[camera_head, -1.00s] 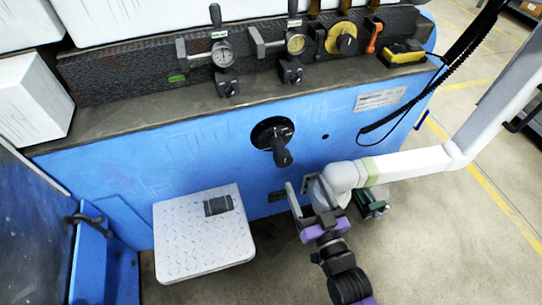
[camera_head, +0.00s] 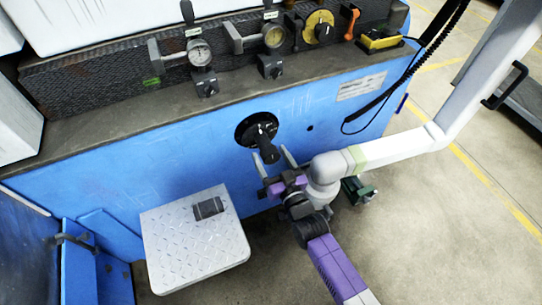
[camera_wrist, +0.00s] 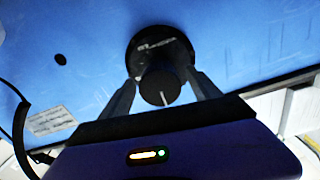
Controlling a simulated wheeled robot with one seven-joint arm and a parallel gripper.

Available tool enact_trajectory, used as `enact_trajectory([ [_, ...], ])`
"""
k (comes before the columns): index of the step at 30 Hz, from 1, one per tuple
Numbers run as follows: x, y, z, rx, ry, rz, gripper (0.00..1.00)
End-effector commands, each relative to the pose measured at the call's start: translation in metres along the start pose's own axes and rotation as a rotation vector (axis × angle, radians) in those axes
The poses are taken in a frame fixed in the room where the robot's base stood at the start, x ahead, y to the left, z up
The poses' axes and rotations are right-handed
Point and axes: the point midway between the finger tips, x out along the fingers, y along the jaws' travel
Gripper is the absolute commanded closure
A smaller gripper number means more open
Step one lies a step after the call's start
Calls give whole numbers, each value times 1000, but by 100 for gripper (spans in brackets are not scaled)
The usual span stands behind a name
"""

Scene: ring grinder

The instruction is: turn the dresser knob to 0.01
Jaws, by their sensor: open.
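The black dresser knob (camera_head: 264,137) sits on the blue machine front, a round disc with a stubby grip sticking out toward me. It also shows in the wrist view (camera_wrist: 160,85), with a pale line on the grip's end face. My gripper (camera_head: 271,154) is open, with one finger to each side of the knob's grip. In the wrist view my gripper's fingers (camera_wrist: 161,88) flank the grip, with a gap showing at the left finger. The right finger looks very close to it; I cannot tell whether it touches. No scale value is readable on the knob.
A diamond-plate step (camera_head: 195,245) stands below and left of the knob. Two gauges (camera_head: 199,53), a yellow dial (camera_head: 318,27) and an orange lever (camera_head: 351,22) line the ledge above. A coiled black cable (camera_head: 425,45) hangs at the right.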

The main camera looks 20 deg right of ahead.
Motion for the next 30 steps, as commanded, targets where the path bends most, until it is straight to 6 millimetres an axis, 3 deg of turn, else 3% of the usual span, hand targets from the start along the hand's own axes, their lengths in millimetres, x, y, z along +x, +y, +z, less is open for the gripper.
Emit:
enact_trajectory([
  [8, 1, 0, 0, 0, -1, 0, 28],
  [15, 1, 0, 0, 0, 0, 0, 75],
  [18, 1, 0, 0, 0, 0, 0, 90],
  [30, 1, 0, 2, 103, 1, -1, 90],
])
